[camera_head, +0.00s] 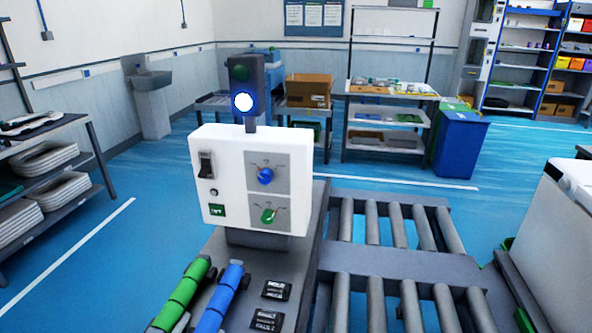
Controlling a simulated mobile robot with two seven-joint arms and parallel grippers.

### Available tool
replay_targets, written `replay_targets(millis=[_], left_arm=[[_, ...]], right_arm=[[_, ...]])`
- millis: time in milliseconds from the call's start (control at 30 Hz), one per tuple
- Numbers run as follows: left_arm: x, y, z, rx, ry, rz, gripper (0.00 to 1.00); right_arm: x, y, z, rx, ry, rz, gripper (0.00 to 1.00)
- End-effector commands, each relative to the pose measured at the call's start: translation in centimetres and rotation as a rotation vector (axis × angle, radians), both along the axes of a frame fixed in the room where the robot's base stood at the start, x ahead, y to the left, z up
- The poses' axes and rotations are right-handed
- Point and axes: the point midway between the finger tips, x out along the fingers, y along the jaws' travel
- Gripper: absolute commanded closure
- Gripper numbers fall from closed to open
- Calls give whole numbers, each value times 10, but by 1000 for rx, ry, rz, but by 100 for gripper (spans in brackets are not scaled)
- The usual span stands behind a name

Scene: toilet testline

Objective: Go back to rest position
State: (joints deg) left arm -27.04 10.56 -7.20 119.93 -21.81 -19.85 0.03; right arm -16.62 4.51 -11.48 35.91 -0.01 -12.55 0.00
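Neither of my grippers shows in the head view. In front of me stands a white control box (253,178) on a grey console (290,262). A signal lamp (243,88) above the box glows white-blue. A green cylinder (183,297) and a blue cylinder (219,300) lie side by side, slanted, on the console's left part, cut off by the bottom edge.
A roller conveyor (402,268) runs to the right of the console. A white-topped object (562,225) stands at the right edge, partly cut off. A shelf rack (60,178) is at left. A blue bin (459,143) and stocked shelves stand behind. Blue floor is open between.

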Motion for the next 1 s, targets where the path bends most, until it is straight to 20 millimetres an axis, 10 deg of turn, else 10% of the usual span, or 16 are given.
replay_targets(millis=[400,833,1000], left_arm=[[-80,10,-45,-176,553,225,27],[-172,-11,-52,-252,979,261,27],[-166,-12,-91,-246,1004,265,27]], right_arm=[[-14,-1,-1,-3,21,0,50],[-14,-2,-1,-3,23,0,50],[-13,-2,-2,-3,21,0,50]])
